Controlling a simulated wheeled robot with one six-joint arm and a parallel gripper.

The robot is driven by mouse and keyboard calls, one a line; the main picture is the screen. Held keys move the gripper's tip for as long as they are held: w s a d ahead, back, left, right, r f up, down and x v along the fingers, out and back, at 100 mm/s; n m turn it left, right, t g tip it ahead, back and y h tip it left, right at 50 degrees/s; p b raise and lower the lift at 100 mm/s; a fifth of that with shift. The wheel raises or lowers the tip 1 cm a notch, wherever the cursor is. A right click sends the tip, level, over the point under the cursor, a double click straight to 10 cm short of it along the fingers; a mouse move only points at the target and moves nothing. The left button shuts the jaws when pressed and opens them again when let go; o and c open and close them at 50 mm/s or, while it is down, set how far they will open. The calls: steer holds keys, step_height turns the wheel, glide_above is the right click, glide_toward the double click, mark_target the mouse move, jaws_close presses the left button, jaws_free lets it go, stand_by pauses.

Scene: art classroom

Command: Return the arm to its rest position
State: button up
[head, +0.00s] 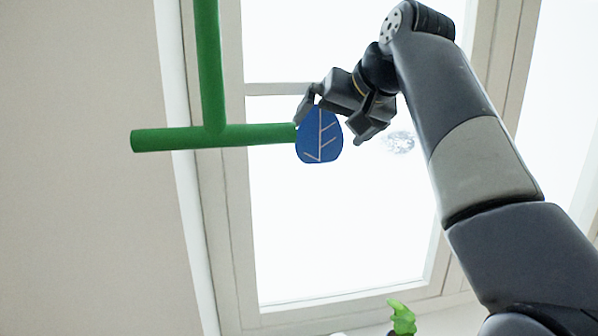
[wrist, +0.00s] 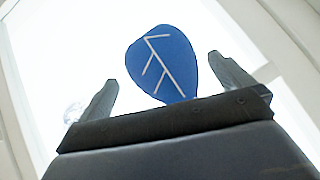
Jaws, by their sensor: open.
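My gripper (head: 338,122) is open in the head view, at the end of my arm, close by a blue leaf (head: 318,140). The leaf has pale vein lines and is at the right end of a green bar (head: 220,137). In the wrist view the leaf (wrist: 162,64) shows beyond and between the two spread fingers of my gripper (wrist: 168,85). No contact between the fingers and the leaf shows in the wrist view. In the head view one finger overlaps the leaf's top edge, and I cannot tell whether they touch.
A green upright (head: 209,60) rises from the bar. A bright window (head: 345,220) with a pale frame stands behind. A bright green object (head: 402,317) is low at the bottom edge. A plain pale wall (head: 80,230) fills the left.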

mark_target(318, 143)
steer(key=x, duration=0.6)
steer(key=shift+f, duration=0.1)
steer(key=shift+s+d+r+b, duration=0.1)
steer(key=shift+s+r+b, duration=0.15)
steer(key=shift+s, duration=0.25)
steer(key=shift+s+d+r+b, duration=0.15)
steer(key=shift+s+r, duration=0.1)
steer(key=shift+s, duration=0.25)
steer(key=shift+w, duration=0.1)
